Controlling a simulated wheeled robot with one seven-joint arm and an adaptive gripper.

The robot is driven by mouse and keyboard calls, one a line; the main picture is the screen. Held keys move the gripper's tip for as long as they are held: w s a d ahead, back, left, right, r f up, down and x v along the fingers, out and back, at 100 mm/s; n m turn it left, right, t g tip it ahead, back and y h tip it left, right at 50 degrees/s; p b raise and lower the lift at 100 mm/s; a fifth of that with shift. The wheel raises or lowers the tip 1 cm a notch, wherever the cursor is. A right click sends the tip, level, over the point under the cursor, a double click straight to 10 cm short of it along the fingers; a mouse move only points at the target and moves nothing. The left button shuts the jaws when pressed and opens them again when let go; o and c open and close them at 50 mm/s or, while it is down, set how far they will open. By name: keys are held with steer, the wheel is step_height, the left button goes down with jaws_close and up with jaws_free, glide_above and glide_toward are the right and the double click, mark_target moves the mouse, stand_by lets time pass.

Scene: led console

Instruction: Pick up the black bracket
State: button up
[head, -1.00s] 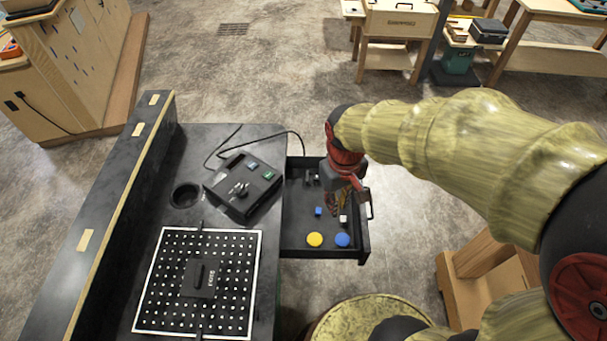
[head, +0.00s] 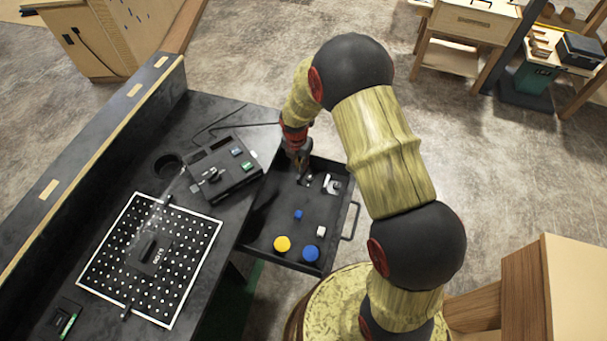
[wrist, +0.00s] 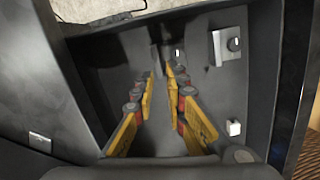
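My gripper (head: 303,166) points down into the back part of the open black drawer (head: 262,225). In the wrist view its yellow-padded fingers (wrist: 160,80) stand apart, with nothing seen held between them. A dark piece that looks like the black bracket (wrist: 155,57) stands just beyond the fingertips, hard to make out against the dark drawer. In the head view the black bracket (head: 306,181) shows only in part beside the fingertips. I cannot tell whether the fingers touch it.
A grey bracket (head: 333,185) lies to its right, also in the wrist view (wrist: 222,46). A white cube (head: 321,231), blue cube (head: 298,215), yellow disc (head: 282,244) and blue disc (head: 311,254) lie nearer. The drawer walls are close. A control box (head: 222,168) stands left.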

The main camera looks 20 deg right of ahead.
mark_target(306, 178)
steer(key=shift+a+n, duration=0.1)
steer(key=shift+n, duration=0.8)
steer(key=shift+w+f, duration=0.1)
steer(key=shift+f, duration=0.15)
steer(key=f+b, duration=0.1)
steer(key=f, duration=0.1)
steer(key=f+b, duration=0.1)
steer(key=f, duration=0.2)
steer(key=w+f+b, duration=0.1)
steer(key=f+b, duration=0.1)
steer(key=shift+d+f, duration=0.2)
steer(key=shift+d, duration=0.1)
steer(key=shift+r, duration=0.1)
jaws_close()
steer(key=shift+r, duration=0.15)
